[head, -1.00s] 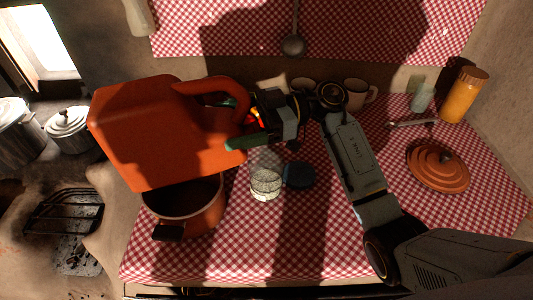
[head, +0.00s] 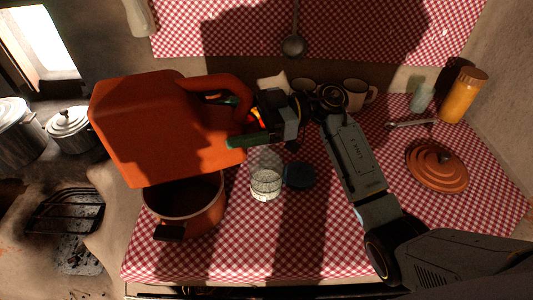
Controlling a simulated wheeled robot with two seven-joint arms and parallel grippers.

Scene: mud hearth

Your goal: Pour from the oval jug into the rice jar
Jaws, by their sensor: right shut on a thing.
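The oval jug (head: 150,130) is large, orange and rather boxy in this view. It is held tilted in the air at the left, above the near-left part of the counter. My right gripper (head: 236,122) is shut on its handle (head: 222,85), at the jug's right side. The rice jar (head: 266,184) is a small clear jar with pale contents. It stands on the checked cloth below and right of the jug, apart from it. No stream shows between them. The jug's mouth is hard to make out. My left gripper is not in view.
An orange-brown pot (head: 190,205) stands under the jug, left of the rice jar. A dark blue lid (head: 299,176) lies right beside the jar. Mugs (head: 355,95) stand at the back. A terracotta lid (head: 437,167) and an orange bottle (head: 464,95) are at the right.

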